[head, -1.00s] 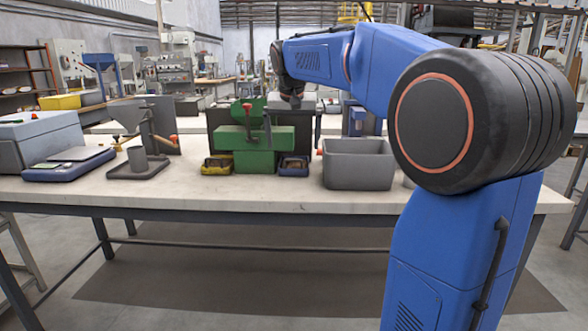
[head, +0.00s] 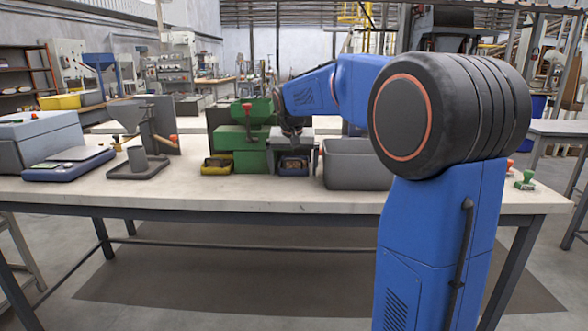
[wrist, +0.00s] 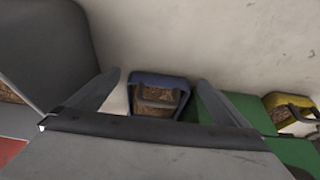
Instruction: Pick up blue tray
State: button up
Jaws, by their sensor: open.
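The blue tray (head: 294,165) holds brown pellets and sits on the table at the foot of the green machine (head: 238,140), on its right side. In the wrist view the blue tray (wrist: 158,80) shows its dark handle between and beyond my two finger plates. My gripper (head: 298,148) is over the tray in the head view, pointing down. In the wrist view my gripper (wrist: 160,100) is open and empty, with one finger on each side of the tray. I cannot tell whether the fingers touch it.
A yellow tray (head: 217,164) with pellets is left of the green machine; it also shows in the wrist view (wrist: 290,112). A grey bin (head: 352,165) stands close to the right. The table front (head: 250,195) is clear. A funnel stand (head: 140,160) and a scale (head: 68,165) are further left.

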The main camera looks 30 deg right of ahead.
jog(key=shift+w+f, duration=0.1)
jog(key=shift+f, duration=0.15)
jog(key=c, duration=1.2)
jog(key=shift+r, duration=0.1)
